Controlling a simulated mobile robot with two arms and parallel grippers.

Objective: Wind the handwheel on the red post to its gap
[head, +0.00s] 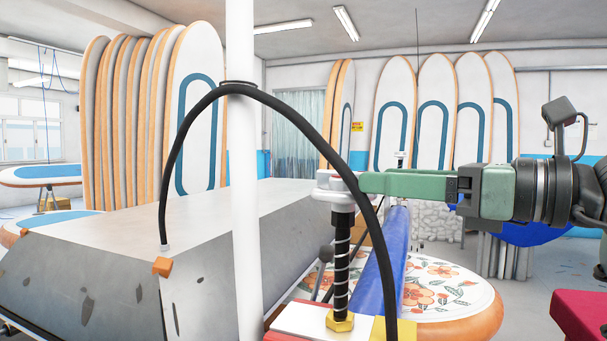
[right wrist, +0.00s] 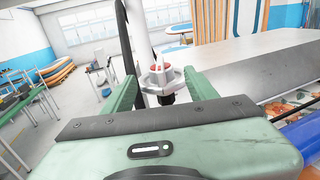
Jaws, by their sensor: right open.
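A white handwheel (head: 336,186) with a red centre tops a black threaded screw (head: 342,255) with a pale spiral. The screw stands upright in a brass hex nut (head: 340,321); a red and white block (head: 302,320) shows beside the nut. My green right gripper (head: 345,183) reaches in from the right at the wheel's height. In the right wrist view the handwheel (right wrist: 162,78) lies ahead between the two open fingers; contact cannot be told. A gap at the post cannot be made out. My left gripper is not in view.
A black hose (head: 300,118) arches past a white pole (head: 242,180), crossing in front of the screw's right side. A long grey machine (head: 100,255) fills the left. A blue bar (head: 393,265) and a floral board (head: 450,290) lie behind the screw. A red block (head: 580,315) is at lower right.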

